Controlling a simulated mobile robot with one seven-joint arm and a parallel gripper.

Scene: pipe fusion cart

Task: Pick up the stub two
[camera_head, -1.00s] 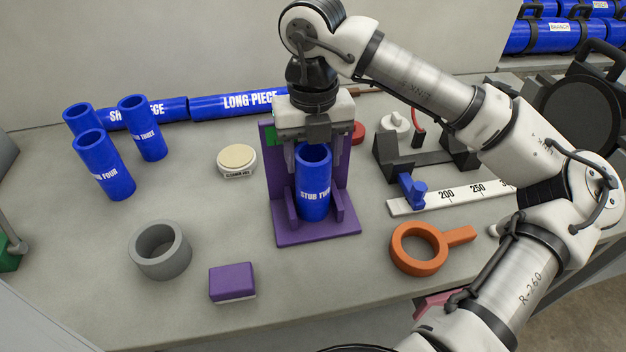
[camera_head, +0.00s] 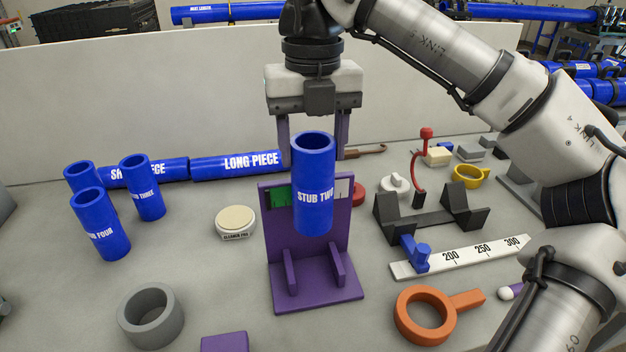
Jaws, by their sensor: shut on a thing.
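The stub two (camera_head: 313,200) is a blue pipe piece with white lettering and an open top. It is upright and raised above the base of the purple stand (camera_head: 310,292), in front of the stand's back plate. My gripper (camera_head: 313,145) is above and around its upper part, with one finger on each side, shut on it. The stand's base and its two side ribs are bare under the stub. The contact of the fingers with the pipe is partly hidden behind the pipe.
Stub four (camera_head: 100,225) and stub three (camera_head: 142,190) stand at left. A cleaner pad (camera_head: 236,222), grey ring (camera_head: 150,312), orange ring with handle (camera_head: 425,318), white ruler (camera_head: 465,258) and black cradle (camera_head: 428,222) surround the stand. A blue long piece (camera_head: 235,165) lies behind.

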